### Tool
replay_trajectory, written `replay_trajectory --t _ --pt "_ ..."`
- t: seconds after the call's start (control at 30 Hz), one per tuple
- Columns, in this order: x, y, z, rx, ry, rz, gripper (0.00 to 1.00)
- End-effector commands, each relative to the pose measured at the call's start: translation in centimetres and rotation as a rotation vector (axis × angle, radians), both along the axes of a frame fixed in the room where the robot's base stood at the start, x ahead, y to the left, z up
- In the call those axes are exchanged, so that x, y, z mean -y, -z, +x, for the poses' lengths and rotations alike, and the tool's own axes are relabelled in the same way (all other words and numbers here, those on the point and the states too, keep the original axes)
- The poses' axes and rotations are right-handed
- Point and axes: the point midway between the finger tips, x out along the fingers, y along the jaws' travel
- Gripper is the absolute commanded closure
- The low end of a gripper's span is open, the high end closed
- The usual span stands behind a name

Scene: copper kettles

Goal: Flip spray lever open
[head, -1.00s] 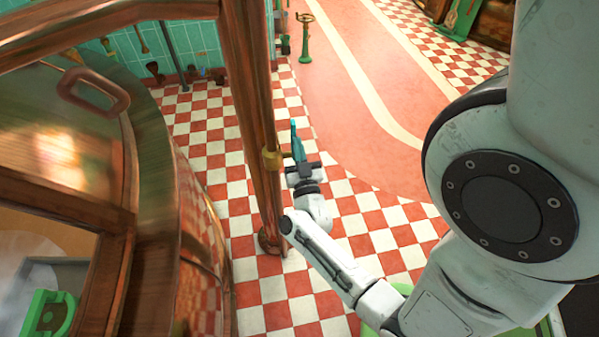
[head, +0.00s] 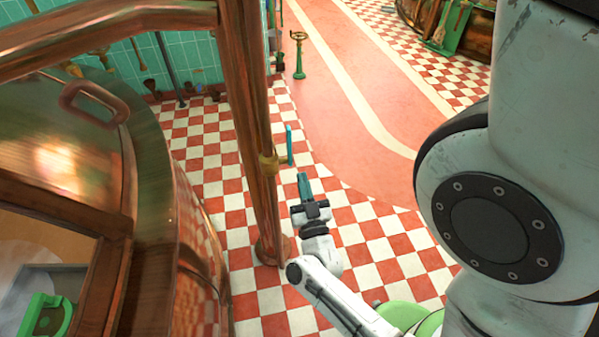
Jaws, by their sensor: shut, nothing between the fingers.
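The spray lever (head: 289,146) is a slim teal handle on a brass valve fitting (head: 269,161), which sits on an upright copper pipe (head: 251,120). The lever stands roughly upright in the picture, at the right end of the fitting. My gripper (head: 302,176) is below and slightly right of the lever, with a visible gap of floor between them. Its teal fingers are shut together and hold nothing. The lever and the fingertips are both in plain view.
A large copper kettle (head: 150,170) fills the left side, with a handle on its lid. The copper pipe stands between it and my gripper. The checkered floor (head: 385,240) to the right is clear. A green stand with a brass wheel (head: 299,55) is farther back.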

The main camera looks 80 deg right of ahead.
Motion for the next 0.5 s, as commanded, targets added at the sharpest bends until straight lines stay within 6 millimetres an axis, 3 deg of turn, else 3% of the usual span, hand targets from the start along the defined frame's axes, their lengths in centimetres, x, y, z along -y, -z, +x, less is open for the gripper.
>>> replay_trajectory --t 0.2,0.5 --pt "-2.0 0.1 -0.8 0.0 0.0 0.0 1.0" --pt "-2.3 0.0 -0.9 0.0 0.0 -0.001 1.0"
